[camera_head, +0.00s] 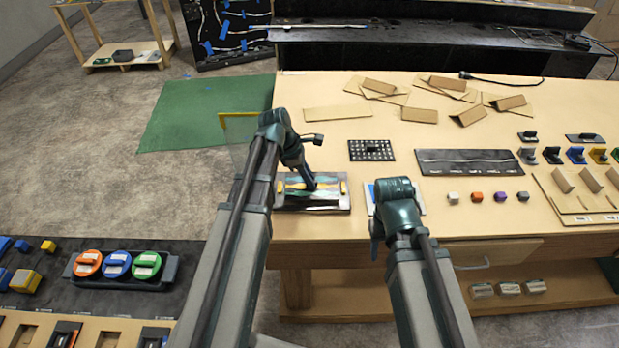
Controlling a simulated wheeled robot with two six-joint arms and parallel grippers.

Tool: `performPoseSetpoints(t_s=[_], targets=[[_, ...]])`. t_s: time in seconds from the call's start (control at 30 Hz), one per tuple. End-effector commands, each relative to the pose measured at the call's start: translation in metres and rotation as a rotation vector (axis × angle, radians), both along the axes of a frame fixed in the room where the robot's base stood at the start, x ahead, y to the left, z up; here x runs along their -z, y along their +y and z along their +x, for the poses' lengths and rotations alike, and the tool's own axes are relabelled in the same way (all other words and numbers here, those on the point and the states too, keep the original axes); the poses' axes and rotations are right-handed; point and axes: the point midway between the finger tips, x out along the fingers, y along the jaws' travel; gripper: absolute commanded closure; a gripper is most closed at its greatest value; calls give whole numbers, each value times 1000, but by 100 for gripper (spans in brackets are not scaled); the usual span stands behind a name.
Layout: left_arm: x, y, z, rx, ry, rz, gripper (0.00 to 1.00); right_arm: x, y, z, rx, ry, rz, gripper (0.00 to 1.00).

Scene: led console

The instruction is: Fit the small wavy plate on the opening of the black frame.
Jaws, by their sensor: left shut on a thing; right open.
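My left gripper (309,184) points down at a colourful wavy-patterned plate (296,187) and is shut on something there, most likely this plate. The plate lies in or just over a dark-edged, silvery frame (330,203) with yellow bits at its ends, near the table's left front edge. The gripper covers part of both, so I cannot tell whether the plate is seated. My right gripper (377,238) is open at the table's front edge. Its arm partly hides a white and blue flat item (371,194).
On the wooden table (350,225) lie a black perforated panel (371,150), a long black panel with a wavy line (468,162), small coloured blocks (477,197) and cardboard pieces (419,115). A black shelf (420,50) stands behind. Green mat (195,115) lies left.

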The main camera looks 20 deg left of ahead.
Motion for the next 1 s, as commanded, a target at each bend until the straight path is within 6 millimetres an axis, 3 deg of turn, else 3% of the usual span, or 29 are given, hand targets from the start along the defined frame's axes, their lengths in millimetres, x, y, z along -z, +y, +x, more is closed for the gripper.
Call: performPoseSetpoints(t_s=[1.0], targets=[[12,0,0,0,0,0,100,12,0,0,0,0,0,54]])
